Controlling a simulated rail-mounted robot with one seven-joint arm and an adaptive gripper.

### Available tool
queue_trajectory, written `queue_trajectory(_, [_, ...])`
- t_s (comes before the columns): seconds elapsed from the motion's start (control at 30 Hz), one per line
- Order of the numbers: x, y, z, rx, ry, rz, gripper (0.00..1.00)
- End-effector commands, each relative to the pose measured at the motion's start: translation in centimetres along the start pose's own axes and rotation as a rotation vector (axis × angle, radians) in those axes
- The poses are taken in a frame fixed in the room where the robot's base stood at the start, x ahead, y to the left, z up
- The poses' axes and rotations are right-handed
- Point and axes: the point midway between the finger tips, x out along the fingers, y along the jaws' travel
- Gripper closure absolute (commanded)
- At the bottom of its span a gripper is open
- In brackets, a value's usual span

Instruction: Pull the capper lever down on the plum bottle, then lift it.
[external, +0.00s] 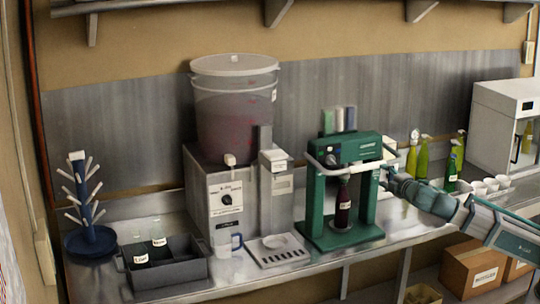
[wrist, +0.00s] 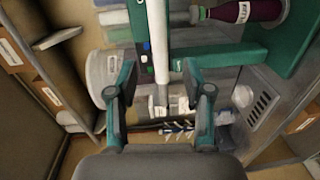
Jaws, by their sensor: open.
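The green bench capper (external: 372,205) stands on the steel counter. Its white lever bar (external: 350,172) runs across the front at upper height, above the bottle's neck. The dark plum bottle (external: 343,212) stands upright inside the capper frame; it also shows at the top right of the wrist view (wrist: 232,11). My gripper (external: 388,172) is at the right end of the lever bar. In the wrist view my gripper (wrist: 163,92) is open, and the white lever bar (wrist: 158,45) appears between its fingers. I cannot tell whether the fingers touch it.
Left of the capper are a drip tray (external: 280,250), a large lidded bucket (external: 235,110) on a dispenser, a dark crate (external: 165,268) and a blue drying tree (external: 88,215). Green bottles (external: 422,160) and white cups (external: 490,184) stand to the right, near my arm.

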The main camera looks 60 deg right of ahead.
Motion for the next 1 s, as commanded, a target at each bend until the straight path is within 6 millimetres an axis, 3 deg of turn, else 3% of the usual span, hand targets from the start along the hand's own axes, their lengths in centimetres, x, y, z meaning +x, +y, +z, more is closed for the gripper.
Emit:
queue_trajectory(0.27, [2.2, 0.4, -0.2, -0.043, 0.003, 0.009, 0.49])
queue_trajectory(0.7, [9.3, 0.4, -0.3, -0.04, 0.005, 0.008, 0.49])
queue_trajectory(1.0, [10.8, 0.2, -0.2, -0.04, 0.006, 0.008, 0.49])
